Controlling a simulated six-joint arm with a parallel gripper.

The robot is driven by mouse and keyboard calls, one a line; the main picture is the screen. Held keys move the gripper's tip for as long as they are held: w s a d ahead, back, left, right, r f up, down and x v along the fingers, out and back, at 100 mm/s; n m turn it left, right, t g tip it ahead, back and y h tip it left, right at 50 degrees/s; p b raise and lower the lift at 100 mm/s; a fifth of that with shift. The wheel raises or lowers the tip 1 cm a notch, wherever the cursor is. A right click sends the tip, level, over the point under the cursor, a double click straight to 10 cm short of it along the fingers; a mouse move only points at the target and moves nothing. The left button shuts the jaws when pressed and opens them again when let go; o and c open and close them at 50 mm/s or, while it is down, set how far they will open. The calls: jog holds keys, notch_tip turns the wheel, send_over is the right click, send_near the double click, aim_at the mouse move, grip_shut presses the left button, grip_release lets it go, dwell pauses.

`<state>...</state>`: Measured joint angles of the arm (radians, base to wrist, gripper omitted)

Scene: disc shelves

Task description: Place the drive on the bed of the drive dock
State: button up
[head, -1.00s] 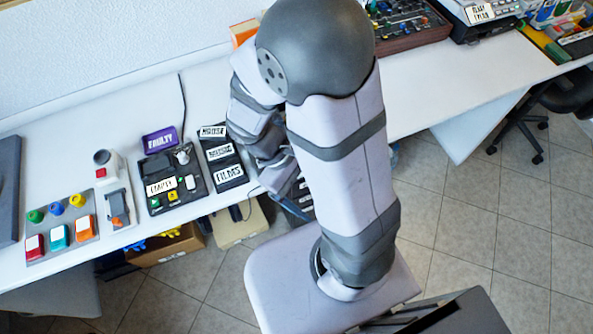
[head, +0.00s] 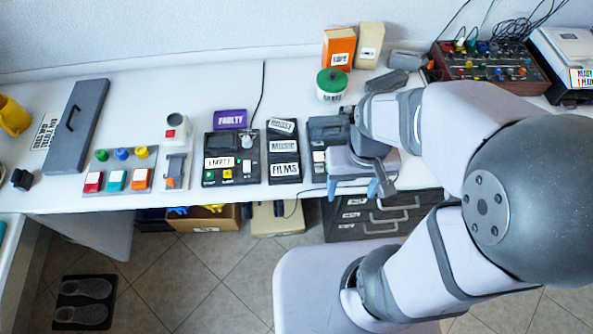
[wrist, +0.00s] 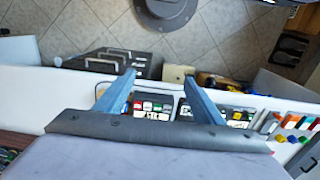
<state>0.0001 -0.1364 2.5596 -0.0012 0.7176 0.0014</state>
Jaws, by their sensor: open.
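My gripper (head: 353,188) is open and empty over the table's front edge. Its two blue-grey fingers, wide apart, also show in the wrist view (wrist: 158,84), with nothing held between them. A dark grey box-like unit (head: 326,128) lies just left of and partly behind my gripper; my arm hides part of it. Further left are black holders labelled MUSIC (head: 283,147) and FILMS (head: 285,170). Left of those is a black device labelled EMPTY (head: 219,163), with a knob and coloured buttons. I cannot tell for certain which of these is the drive or the drive dock.
A purple FAULTY tray (head: 230,119) lies behind the EMPTY device. A green-lidded jar (head: 331,84) and an orange box (head: 339,48) stand at the back. A coloured button panel (head: 118,170) is at left. Drawers (head: 372,214) are under the table.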

jog(key=w+a+f+m+h+b, duration=0.1)
jog(key=w+a+f+m+b, duration=0.15)
jog(key=w+m, duration=0.35)
jog(key=m+h+b, duration=0.3)
jog(key=m, duration=0.8)
send_near(284, 169)
jog(key=shift+s+d+f, duration=0.1)
jog(key=shift+s+d, duration=0.2)
jog(key=shift+s, duration=0.1)
jog(key=shift+w+a+f+m+h, duration=0.15)
jog(key=shift+a+f+m+h, duration=0.15)
jog(key=shift+a+m, duration=0.15)
jog(key=shift+p+x, duration=0.75)
jog(key=shift+x, duration=0.55)
jog(key=shift+p+x, duration=0.85)
jog(key=shift+x, duration=1.5)
jog(key=shift+w, duration=0.2)
jog(key=c, duration=1.3)
jog(key=shift+c, duration=0.3)
